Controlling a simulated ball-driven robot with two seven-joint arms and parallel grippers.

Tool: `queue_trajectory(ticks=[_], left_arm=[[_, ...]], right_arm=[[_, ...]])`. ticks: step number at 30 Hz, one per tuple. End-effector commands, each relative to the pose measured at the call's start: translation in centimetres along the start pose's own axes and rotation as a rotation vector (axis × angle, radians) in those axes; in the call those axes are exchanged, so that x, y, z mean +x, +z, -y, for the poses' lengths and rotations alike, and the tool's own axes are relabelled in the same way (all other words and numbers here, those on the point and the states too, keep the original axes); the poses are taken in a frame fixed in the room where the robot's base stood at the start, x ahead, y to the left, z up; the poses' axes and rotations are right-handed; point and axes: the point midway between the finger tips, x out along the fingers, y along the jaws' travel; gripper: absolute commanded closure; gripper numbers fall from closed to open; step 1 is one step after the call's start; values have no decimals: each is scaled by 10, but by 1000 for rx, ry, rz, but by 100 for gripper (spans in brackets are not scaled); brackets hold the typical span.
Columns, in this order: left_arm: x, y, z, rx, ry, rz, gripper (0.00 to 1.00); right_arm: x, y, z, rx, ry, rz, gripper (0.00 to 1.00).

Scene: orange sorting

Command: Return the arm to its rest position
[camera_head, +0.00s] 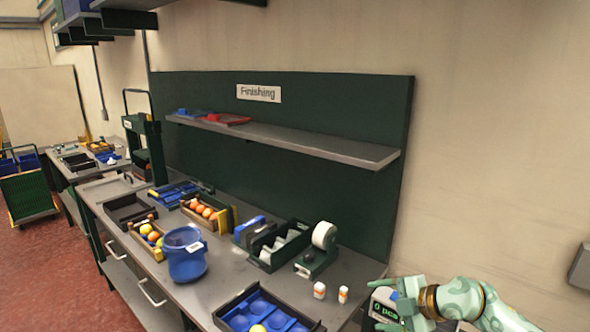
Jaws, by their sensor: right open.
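My right gripper (392,304) is at the lower right, by the right end of the workbench, open and with nothing seen between its fingers. Its pale green patterned arm comes in from the right edge. A wooden crate of oranges (184,205) stands at the back of the bench. A second wooden crate (134,229) nearer the front holds orange and yellow fruit. A black tray with blue round cups (225,315) at the front edge holds one yellow fruit. My left gripper is not in view.
A blue pot (186,262) stands mid-bench. A tape dispenser (318,254), black bins (272,243) and two small bottles (319,290) are to its right. A shelf (330,149) overhangs the back.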

Motion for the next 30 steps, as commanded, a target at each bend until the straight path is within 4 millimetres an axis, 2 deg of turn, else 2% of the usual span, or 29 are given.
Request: queue_trajectory(ticks=[1, 3, 4, 6, 8, 10, 12, 16, 21, 28, 29, 30], left_arm=[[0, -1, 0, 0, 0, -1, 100], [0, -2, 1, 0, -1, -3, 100], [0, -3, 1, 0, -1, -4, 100], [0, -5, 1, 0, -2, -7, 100], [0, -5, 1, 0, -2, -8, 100], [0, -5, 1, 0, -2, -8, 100], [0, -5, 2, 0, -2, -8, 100], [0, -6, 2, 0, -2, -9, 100], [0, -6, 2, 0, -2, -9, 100], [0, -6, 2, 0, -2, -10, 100], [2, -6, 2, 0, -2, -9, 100], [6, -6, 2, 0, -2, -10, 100]], right_arm=[[14, -42, 0, -20, 127, -101, 26], [15, -93, -15, -12, 388, -190, 26], [8, -107, -22, 11, 501, -197, 26], [-14, -121, -31, 104, 736, -143, 26], [-39, -115, -28, 219, 889, -28, 26], [-68, -95, -8, 372, 988, 167, 26], [-92, -73, 27, 514, 993, 380, 26], [-125, -51, 99, 693, 859, 685, 26], [-155, -50, 174, 813, 620, 915, 26], [-193, -71, 253, 881, 280, 1083, 26], [-190, -72, 262, 884, 247, 1088, 26], [-174, -64, 272, 891, 237, 1077, 26]])
